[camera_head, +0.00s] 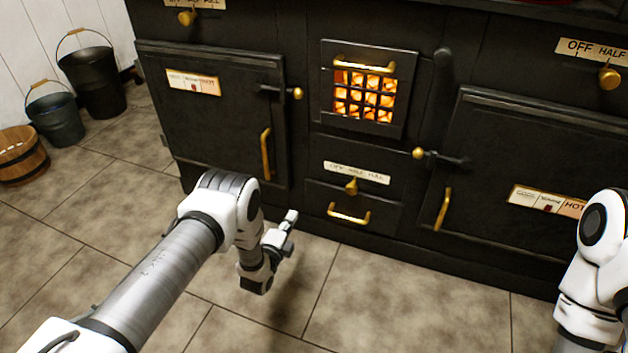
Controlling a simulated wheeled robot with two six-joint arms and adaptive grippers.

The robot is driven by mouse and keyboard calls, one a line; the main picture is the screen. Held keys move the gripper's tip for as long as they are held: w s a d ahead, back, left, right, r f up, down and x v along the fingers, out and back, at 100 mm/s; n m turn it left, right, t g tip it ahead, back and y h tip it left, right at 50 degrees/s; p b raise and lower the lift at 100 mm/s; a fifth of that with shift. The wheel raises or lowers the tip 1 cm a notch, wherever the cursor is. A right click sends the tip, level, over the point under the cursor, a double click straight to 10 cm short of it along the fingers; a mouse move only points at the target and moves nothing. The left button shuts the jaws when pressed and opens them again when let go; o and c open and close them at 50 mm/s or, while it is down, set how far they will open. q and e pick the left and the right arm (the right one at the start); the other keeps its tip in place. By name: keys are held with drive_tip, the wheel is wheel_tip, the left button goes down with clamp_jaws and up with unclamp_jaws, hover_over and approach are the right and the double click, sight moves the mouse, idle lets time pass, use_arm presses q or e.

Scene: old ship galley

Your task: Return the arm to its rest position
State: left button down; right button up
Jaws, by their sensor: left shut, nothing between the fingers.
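My left arm comes in from the lower left and bends down at its elbow in front of the black stove (380,220). My left gripper (291,217) is small in view, shut and empty, above the tiled floor near the stove's lower front. It is apart from the brass drawer handle (348,217) to its right, as far as I can tell. Part of my right arm shows at the right edge; my right gripper is out of view.
The stove has a closed left oven door (215,120), a closed right oven door (535,160) and a glowing fire grate (364,95). Two dark buckets (92,80) (56,120) and a wooden tub (20,157) stand at the left. The tiled floor (400,300) in front is clear.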

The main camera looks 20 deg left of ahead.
use_arm(q)
wheel_tip(320, 180, up, 6)
drive_tip(key=d+p, duration=0.1)
drive_tip(key=p, duration=0.1)
drive_tip(key=s+d+f+n+g, duration=0.15)
drive_tip(key=s+n+g, duration=0.45)
drive_tip(key=s, duration=0.8)
drive_tip(key=s+f+n+g+p, duration=0.1)
drive_tip(key=s+f+n+g, duration=0.35)
drive_tip(key=s, duration=0.85)
drive_tip(key=s+d+f+n+g, duration=0.1)
drive_tip(key=s+n+g, duration=0.65)
drive_tip(key=s, duration=0.65)
wheel_tip(320, 180, up, 39)
drive_tip(key=p, duration=3.8)
drive_tip(key=shift+s+a+f+n+y+p, duration=0.2)
drive_tip(key=shift+n+y+p, duration=0.1)
drive_tip(key=shift+n, duration=0.1)
drive_tip(key=shift+w, duration=0.1)
